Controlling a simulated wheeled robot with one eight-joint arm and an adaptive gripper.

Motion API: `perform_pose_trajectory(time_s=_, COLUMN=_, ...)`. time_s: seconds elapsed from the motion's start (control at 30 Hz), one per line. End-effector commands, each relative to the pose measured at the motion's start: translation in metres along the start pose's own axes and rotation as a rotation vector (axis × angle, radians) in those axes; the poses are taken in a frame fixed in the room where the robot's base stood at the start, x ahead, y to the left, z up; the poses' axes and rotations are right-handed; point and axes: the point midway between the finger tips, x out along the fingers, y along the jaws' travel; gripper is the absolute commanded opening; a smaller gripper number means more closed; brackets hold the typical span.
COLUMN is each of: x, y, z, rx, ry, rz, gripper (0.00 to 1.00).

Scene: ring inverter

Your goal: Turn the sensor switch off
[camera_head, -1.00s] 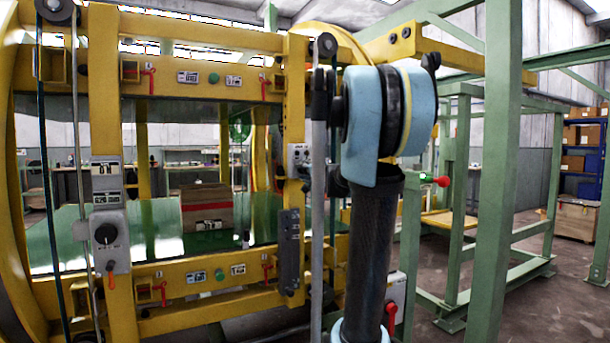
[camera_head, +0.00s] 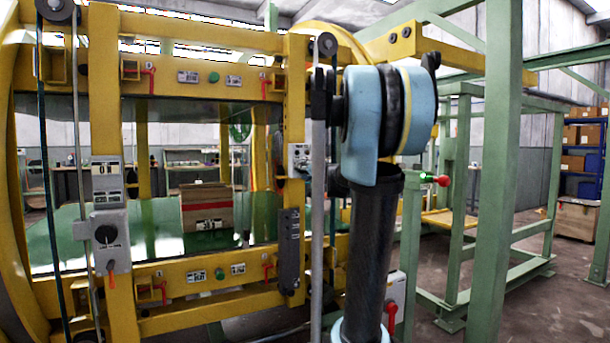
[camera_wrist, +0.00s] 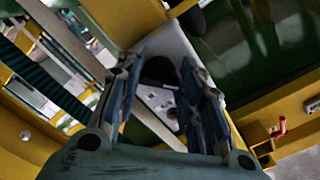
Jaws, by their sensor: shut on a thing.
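A grey switch box with a dark round knob (camera_wrist: 160,70) shows in the wrist view. My gripper (camera_wrist: 159,64) has its two blue-grey fingers on either side of this knob, shut on it. The fingers and a shadow hide part of the knob, and its pointer and labels cannot be read. In the head view, a small grey box (camera_head: 299,157) sits on the right yellow upright, partly behind my arm. My gripper is hidden there. Another grey box with a black knob (camera_head: 105,235) is on the left upright.
A yellow frame (camera_head: 108,190) with red-handled levers (camera_head: 150,83) surrounds a green-tinted bay holding a cardboard box (camera_head: 208,210). Close in the wrist view is a red lever (camera_wrist: 278,127). Green posts (camera_head: 497,170) stand to the right, with some open floor beyond.

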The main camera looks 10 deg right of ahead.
Motion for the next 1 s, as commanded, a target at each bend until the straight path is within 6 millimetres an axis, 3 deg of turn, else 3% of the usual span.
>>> perform_pose_trajectory(time_s=0.07, x=-0.001, y=0.002, z=0.001, rx=-0.003, ry=0.001, rz=0.003, gripper=0.11)
perform_pose_trajectory(time_s=0.1, x=-0.001, y=0.002, z=0.001, rx=-0.003, ry=0.001, rz=0.003, gripper=0.39)
perform_pose_trajectory(time_s=0.17, x=-0.001, y=0.002, z=0.001, rx=-0.002, ry=0.001, rz=0.003, gripper=0.53)
perform_pose_trajectory(time_s=0.2, x=-0.001, y=0.002, z=0.001, rx=-0.002, ry=0.001, rz=0.003, gripper=0.55)
perform_pose_trajectory(time_s=0.63, x=-0.006, y=0.001, z=-0.001, rx=0.000, ry=0.002, rz=0.002, gripper=0.55)
perform_pose_trajectory(time_s=1.0, x=-0.054, y=0.002, z=-0.001, rx=0.000, ry=0.003, rz=0.003, gripper=0.55)
